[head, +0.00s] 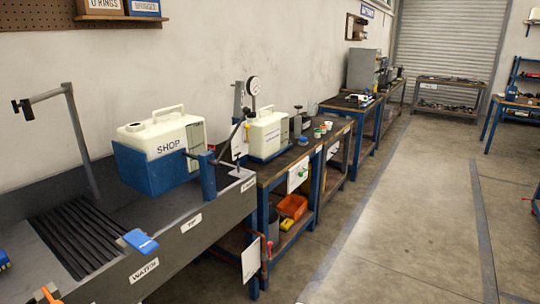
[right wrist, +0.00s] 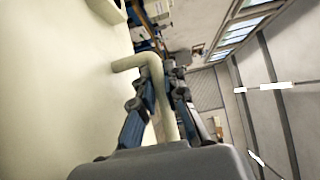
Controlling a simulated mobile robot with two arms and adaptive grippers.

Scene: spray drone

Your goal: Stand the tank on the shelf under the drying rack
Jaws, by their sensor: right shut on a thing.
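In the right wrist view my right gripper (right wrist: 160,100) is shut on the curved cream handle (right wrist: 152,62) of a tank. The tank's cream wall (right wrist: 50,80) fills the left of that view. This held tank and my right gripper do not show in the head view. My left gripper is in neither view. I cannot pick out the drying rack or the shelf under it in these frames.
In the head view a cream tank marked SHOP (head: 168,140) sits in a blue holder on the grey sink bench (head: 205,222). A second cream tank (head: 267,134) stands behind it. A black slatted grate (head: 82,238) lies at left. Floor (head: 415,220) at right is clear.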

